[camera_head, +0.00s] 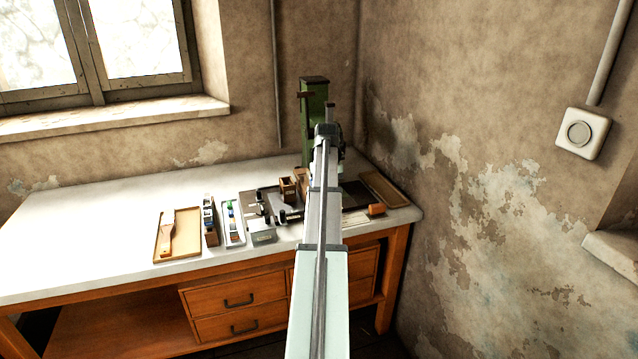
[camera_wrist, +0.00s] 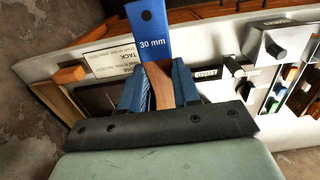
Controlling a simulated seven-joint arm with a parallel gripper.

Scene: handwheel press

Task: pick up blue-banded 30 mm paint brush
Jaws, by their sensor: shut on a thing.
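The blue-banded 30 mm paint brush shows in the wrist view, with its blue "30 mm" band (camera_wrist: 151,42) above and its wooden part (camera_wrist: 160,86) below. My gripper (camera_wrist: 157,78) is shut on the wooden part, one blue finger on each side. In the head view my own arm hides the gripper and the brush.
A white-topped workbench (camera_head: 95,222) carries a shallow tray with a wooden-handled thing (camera_head: 167,237), narrow holders (camera_head: 233,222) and small boxes. A green press (camera_head: 314,115) stands at the back corner. An orange-brown block (camera_head: 376,210) lies near the right edge. The left benchtop is clear.

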